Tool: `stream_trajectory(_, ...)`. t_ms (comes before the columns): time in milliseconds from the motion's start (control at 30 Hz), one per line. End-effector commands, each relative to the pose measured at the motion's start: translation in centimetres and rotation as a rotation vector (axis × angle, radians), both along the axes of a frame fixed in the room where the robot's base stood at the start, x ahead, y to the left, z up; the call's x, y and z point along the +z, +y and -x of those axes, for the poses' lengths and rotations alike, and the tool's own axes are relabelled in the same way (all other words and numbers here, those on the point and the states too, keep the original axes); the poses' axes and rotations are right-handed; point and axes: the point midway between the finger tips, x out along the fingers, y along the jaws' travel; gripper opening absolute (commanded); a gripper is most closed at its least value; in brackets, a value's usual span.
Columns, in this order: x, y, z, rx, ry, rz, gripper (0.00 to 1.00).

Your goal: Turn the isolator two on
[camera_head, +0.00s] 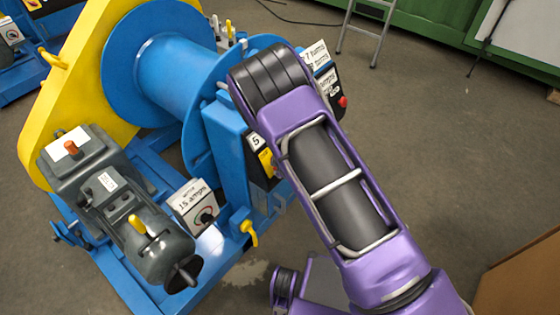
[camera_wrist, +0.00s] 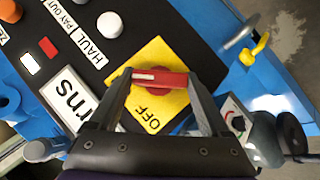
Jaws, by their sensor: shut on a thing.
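In the wrist view a red rotary handle (camera_wrist: 160,78) with a white mark towards its left end sits on a yellow plate (camera_wrist: 152,52). The word OFF is printed on the plate below the handle. The handle lies nearly level across the picture. My gripper (camera_wrist: 161,80) is shut on the handle, one finger at each end. No number for this isolator is readable. In the head view my purple arm hides the gripper and the handle; part of a yellow plate (camera_head: 266,162) shows beside the arm, under a label reading 5.
The black panel (camera_wrist: 75,15) around the plate carries a white knob (camera_wrist: 109,25) and labels HAUL and PAY OUT. A second selector switch (camera_head: 207,216) is on a box labelled 15 amps. A grey motor (camera_head: 140,215) and blue drum (camera_head: 170,75) stand left.

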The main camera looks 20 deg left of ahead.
Motion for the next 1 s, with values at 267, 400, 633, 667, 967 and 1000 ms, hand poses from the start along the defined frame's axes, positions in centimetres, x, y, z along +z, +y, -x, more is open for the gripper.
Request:
stream_trajectory(267,0.0,0.0,0.0,-0.001,-0.001,-0.001,1.00)
stream_trajectory(400,0.2,-0.1,0.1,-0.001,-0.001,-0.001,1.00)
stream_trajectory(633,2.5,-1.0,1.8,-0.001,0.000,-0.002,1.00)
stream_trajectory(667,3.0,-1.3,2.2,0.000,-0.001,-0.002,1.00)
stream_trajectory(967,8.2,-3.7,6.3,-0.001,-0.001,-0.004,1.00)
stream_trajectory(1000,8.8,-4.0,6.8,-0.001,-0.001,-0.004,1.00)
